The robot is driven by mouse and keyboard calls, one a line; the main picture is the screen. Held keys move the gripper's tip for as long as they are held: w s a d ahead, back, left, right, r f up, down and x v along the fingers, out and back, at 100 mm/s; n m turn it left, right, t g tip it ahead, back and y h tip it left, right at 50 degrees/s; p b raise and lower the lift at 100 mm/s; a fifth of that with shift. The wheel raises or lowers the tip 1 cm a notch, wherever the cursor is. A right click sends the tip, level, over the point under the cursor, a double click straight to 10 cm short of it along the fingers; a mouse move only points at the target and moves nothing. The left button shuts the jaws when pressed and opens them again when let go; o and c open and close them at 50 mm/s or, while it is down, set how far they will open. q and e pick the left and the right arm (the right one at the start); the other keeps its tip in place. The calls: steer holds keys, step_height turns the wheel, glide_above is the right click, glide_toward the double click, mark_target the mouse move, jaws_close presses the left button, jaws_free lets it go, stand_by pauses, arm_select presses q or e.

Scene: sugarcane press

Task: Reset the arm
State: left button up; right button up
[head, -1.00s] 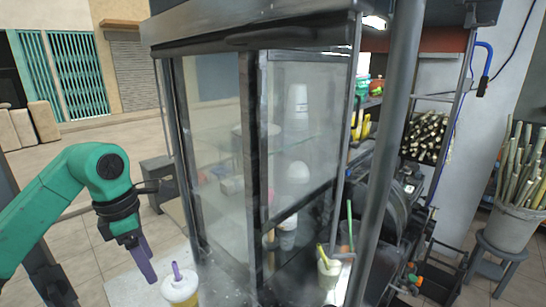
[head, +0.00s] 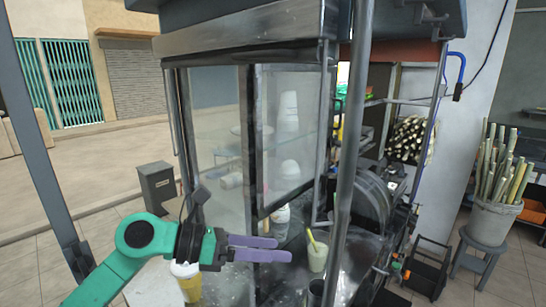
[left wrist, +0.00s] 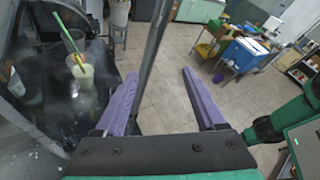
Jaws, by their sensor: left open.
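My left arm is green, and its left gripper (head: 262,248) has purple fingers that point right in the head view, in front of the glass cabinet (head: 290,130). In the left wrist view the two fingers (left wrist: 160,100) are spread wide with nothing held between them. A metal post (left wrist: 152,60) shows beyond the gap between them. A cup with a yellow drink (head: 188,282) stands partly hidden behind the left gripper. My right gripper is not in view.
A pale cup with a straw (head: 317,255) stands on the stall counter; it also shows in the left wrist view (left wrist: 82,75). A grey upright post (head: 347,150) is close on the right. A bucket of sugarcane (head: 492,220) sits on a stool. Open tiled floor lies at left.

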arm_select(q)
step_height(320, 180, up, 8)
steer(key=w+a+n+t+h, duration=0.1)
steer(key=w+n+t+h, duration=0.3)
steer(key=n+t, duration=0.6)
steer(key=w+a+f+n+t+y, duration=0.2)
steer(key=a+n+t+y, duration=0.35)
steer(key=n, duration=0.65)
steer(key=a+f+n+g+y, duration=0.3)
steer(key=a+f+n+y, duration=1.05)
steer(key=f+n, duration=0.4)
steer(key=s+a+f+n+g, duration=0.2)
steer(key=s+f+n+g, duration=0.3)
steer(key=s+f+g, duration=1.1)
steer(key=s+f+t+h+b, duration=0.1)
steer(key=s+f+b, duration=0.25)
steer(key=f, duration=1.35)
steer(key=s+f+t+b, duration=0.15)
steer(key=s+f, duration=0.35)
steer(key=f, duration=1.3)
steer(key=s+a+f+g+b, duration=0.1)
steer(key=s+a+f+b, duration=0.2)
steer(key=s+f, duration=1.2)
steer(key=shift+s+b, duration=0.3)
steer(key=shift+b, duration=0.05)
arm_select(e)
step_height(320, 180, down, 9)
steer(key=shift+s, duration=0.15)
